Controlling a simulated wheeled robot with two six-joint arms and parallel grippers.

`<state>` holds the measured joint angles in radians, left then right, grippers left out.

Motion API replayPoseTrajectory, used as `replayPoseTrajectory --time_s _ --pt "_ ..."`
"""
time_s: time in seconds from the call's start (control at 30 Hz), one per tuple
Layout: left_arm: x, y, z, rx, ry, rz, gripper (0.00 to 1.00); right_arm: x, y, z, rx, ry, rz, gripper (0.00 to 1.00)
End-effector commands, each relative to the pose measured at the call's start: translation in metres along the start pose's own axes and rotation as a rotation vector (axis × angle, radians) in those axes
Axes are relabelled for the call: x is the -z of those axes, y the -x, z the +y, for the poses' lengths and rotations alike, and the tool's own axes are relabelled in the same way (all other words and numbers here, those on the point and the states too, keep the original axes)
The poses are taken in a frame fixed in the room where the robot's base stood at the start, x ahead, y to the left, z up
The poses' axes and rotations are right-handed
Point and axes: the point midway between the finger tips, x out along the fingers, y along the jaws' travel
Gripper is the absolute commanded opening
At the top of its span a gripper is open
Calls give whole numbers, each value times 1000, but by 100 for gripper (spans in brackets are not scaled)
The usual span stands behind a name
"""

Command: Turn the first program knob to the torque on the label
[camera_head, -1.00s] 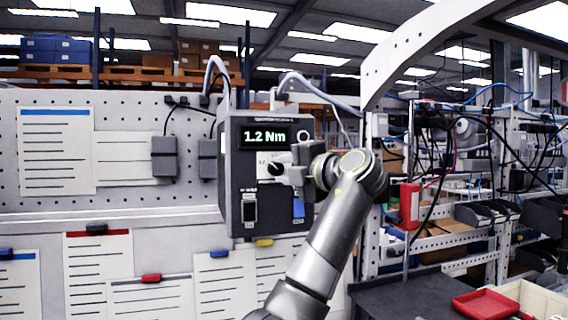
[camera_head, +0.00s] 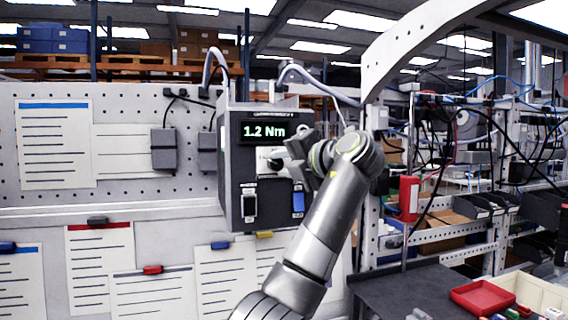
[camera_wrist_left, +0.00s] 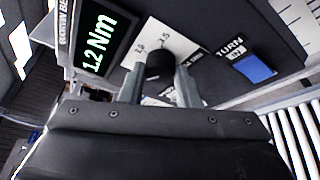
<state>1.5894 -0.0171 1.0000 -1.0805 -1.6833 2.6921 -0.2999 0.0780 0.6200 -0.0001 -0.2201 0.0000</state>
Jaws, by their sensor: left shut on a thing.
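The grey controller box (camera_head: 232,180) hangs in front of the pegboard, and its green display (camera_head: 263,131) reads 1.2 Nm. The display also shows at the upper left of the left wrist view (camera_wrist_left: 98,42). The black program knob (camera_wrist_left: 160,62) sits on a white scale plate (camera_wrist_left: 150,40) with small numbers. My left gripper (camera_wrist_left: 159,74) is shut on the knob, one finger on each side. In the head view my left gripper (camera_head: 284,163) is at the box front and hides most of the knob. My right gripper is out of view.
Below the knob are a blue switch (camera_head: 298,201) and a dark switch with a pale end (camera_head: 249,205). Papers (camera_head: 53,143) hang on the pegboard, their print too small to read. A red tray (camera_head: 482,298) lies on the dark bench at the lower right.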

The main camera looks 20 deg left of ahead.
Motion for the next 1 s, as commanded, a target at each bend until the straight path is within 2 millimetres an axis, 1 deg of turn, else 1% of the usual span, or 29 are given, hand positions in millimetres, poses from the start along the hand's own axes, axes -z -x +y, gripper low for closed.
replayPoseTrajectory --time_s 0.03,0.07,0.1,0.23,0.53,0.67,0.77,1.0 --pt "-2 1 6 -9 8 -9 6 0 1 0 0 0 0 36" --pt "-2 1 6 -9 8 -9 6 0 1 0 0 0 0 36" --pt "-2 1 6 -10 8 -9 33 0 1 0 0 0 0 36" --pt "-2 1 5 -8 6 -7 50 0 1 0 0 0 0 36" --pt "-1 1 2 -4 2 -4 51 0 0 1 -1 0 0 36" --pt "0 11 0 -4 3 -5 51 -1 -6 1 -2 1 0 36" --pt "0 28 -2 -4 4 -8 51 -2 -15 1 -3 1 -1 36" --pt "0 87 -2 -4 3 -8 51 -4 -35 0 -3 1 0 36"
